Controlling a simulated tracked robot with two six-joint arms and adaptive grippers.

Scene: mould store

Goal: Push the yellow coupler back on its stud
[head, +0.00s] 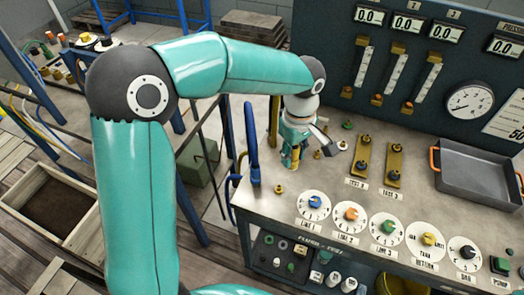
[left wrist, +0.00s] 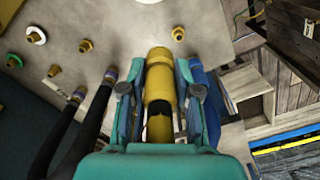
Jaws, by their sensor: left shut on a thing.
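The yellow coupler (left wrist: 159,88) is between the two fingers of my left gripper (left wrist: 160,72) in the left wrist view, with a dark band near its lower part. In the head view my left gripper (head: 294,146) is shut on the coupler (head: 295,158) over the bench's left end. Whether the coupler's end touches the bench or a stud is hidden. A bare brass stud (left wrist: 177,34) stands a little beyond the coupler's end, apart from it; a stud also shows at the bench's left front in the head view (head: 279,189). My right gripper is out of view.
Other fittings stand nearby: a brass one (left wrist: 85,46), a white-ringed one (left wrist: 36,35) and a green one (left wrist: 14,60). Labelled dials (head: 313,203) line the front; a grey tray (head: 478,172) sits right.

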